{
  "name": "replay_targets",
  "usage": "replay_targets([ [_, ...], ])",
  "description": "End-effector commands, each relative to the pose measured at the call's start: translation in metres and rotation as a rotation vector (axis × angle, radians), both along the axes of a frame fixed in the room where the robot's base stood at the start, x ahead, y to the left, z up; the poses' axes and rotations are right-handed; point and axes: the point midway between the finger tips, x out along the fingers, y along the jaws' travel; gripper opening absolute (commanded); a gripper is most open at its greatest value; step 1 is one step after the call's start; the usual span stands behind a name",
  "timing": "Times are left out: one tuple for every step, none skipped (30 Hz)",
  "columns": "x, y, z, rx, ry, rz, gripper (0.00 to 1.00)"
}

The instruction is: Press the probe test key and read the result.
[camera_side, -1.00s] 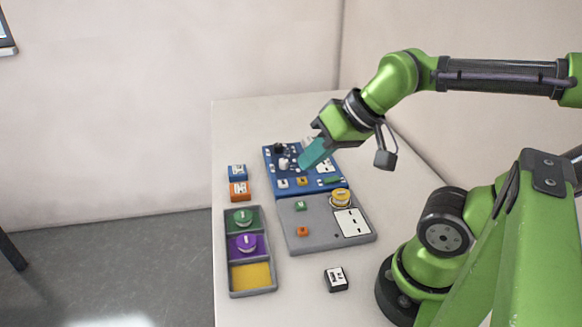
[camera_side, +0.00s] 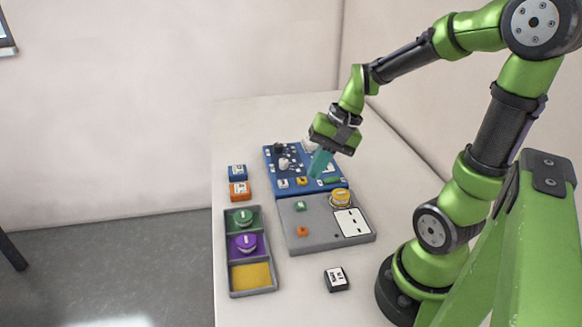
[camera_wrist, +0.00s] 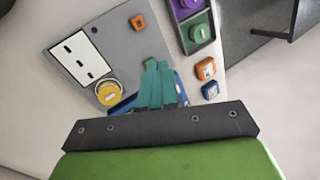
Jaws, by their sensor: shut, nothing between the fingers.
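The blue board (camera_side: 275,184) lies flat on the table, with a white key (camera_side: 283,183), a yellow key (camera_side: 302,181), a green bar (camera_side: 332,180) and small raised parts. No lettering is legible, so I cannot tell which key is the probe test key, and I see no readable result. My gripper (camera_side: 319,173), with teal fingers, is shut and empty and points down at the blue board, near the yellow key and green bar. I cannot tell whether it touches. In the wrist view the shut fingers (camera_wrist: 160,80) cover most of the board.
The grey plate (camera_side: 320,235) in front carries a yellow knob (camera_side: 340,197), green and orange buttons and a white panel (camera_side: 351,222). A tray (camera_side: 229,270) with green, purple and yellow compartments, blue and orange blocks (camera_side: 238,190), and a black block (camera_side: 336,279) lie nearby.

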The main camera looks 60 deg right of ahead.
Motion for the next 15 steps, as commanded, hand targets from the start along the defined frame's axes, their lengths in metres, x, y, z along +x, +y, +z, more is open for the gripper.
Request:
replay_targets([
  [0.003,-0.009,-0.01,0.069,0.035,-0.061,0.0],
  [0.005,-0.013,-0.013,0.11,0.049,-0.092,0.0],
  [0.008,-0.018,-0.018,0.163,0.063,-0.132,0.0],
  [0.011,-0.021,-0.021,0.201,0.071,-0.159,0.0],
  [0.013,-0.024,-0.024,0.24,0.077,-0.187,0.0],
  [0.017,-0.027,-0.027,0.286,0.082,-0.215,0.0],
  [0.02,-0.03,-0.028,0.319,0.083,-0.235,0.0],
  [0.023,-0.032,-0.029,0.35,0.081,-0.254,0.0],
  [0.027,-0.033,-0.03,0.387,0.077,-0.272,0.0],
  [0.03,-0.034,-0.029,0.415,0.074,-0.283,0.0],
  [0.034,-0.034,-0.028,0.44,0.064,-0.29,0.0],
  [0.039,-0.031,-0.024,0.469,0.051,-0.29,0.0],
  [0.041,-0.03,-0.021,0.476,0.04,-0.287,0.0],
  [0.043,-0.029,-0.018,0.485,0.033,-0.284,0.0],
  [0.044,-0.028,-0.016,0.494,0.026,-0.282,0.0],
])
